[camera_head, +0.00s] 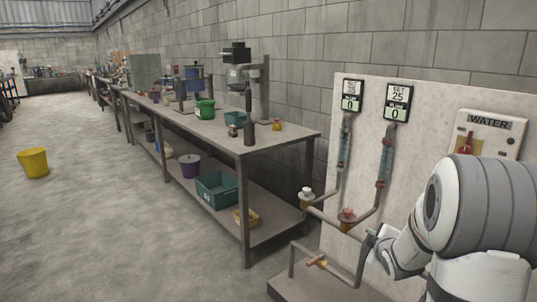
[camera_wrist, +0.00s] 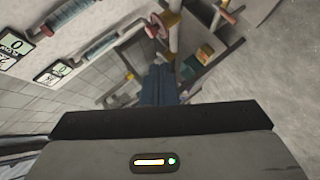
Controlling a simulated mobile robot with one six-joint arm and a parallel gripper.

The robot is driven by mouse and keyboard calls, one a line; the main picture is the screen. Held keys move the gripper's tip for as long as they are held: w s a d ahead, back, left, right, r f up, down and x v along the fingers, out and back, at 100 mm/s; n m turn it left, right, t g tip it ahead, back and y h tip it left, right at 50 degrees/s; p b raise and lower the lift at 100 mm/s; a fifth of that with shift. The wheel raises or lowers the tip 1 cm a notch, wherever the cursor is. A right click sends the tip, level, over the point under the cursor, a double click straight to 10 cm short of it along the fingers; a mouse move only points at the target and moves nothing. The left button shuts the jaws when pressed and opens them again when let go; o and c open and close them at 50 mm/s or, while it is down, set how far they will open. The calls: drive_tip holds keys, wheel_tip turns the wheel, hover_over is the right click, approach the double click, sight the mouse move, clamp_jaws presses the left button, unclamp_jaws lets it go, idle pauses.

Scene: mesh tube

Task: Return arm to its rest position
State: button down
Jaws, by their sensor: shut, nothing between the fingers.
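My arm reaches in from the right of the head view, folded in front of the white panel (camera_head: 345,180). My gripper (camera_head: 371,240) is at its lower left end, close to the pipes below the panel. In the wrist view my gripper (camera_wrist: 160,72) is shut with its fingers together and nothing between them. The fingers point toward the pipework and the red valve (camera_wrist: 157,30). From these views I cannot tell whether the gripper touches a pipe.
Two mesh tubes (camera_head: 385,160) with displays reading 0 hang on the panel, with a white valve (camera_head: 306,197) and a red valve (camera_head: 347,218) below. A WATER box (camera_head: 488,130) is behind my arm. A workbench (camera_head: 285,139) stands left; open floor lies beyond, with a yellow bucket (camera_head: 33,163).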

drive_tip(key=s+a+r+m+g+p, duration=0.3)
drive_tip(key=s+a+r+p, duration=0.1)
drive_tip(key=s+r, duration=0.25)
drive_tip(key=s+a+r+m+g+p, duration=0.2)
drive_tip(key=s+a+r+m+p, duration=0.15)
drive_tip(key=s+r, duration=0.3)
drive_tip(key=s+a+r+m+g+p, duration=0.2)
drive_tip(key=s+a+r+p, duration=0.1)
drive_tip(key=s, duration=0.6)
drive_tip(key=s+a+r+m+g+y+p, duration=0.1)
drive_tip(key=s+a+r+m+g+p, duration=0.2)
drive_tip(key=s, duration=0.6)
drive_tip(key=a+r+p, duration=0.1)
drive_tip(key=a+r, duration=0.1)
drive_tip(key=a, duration=0.1)
drive_tip(key=shift+s+r+y, duration=0.25)
drive_tip(key=shift+y, duration=0.05)
drive_tip(key=c, duration=2.2)
unclamp_jaws()
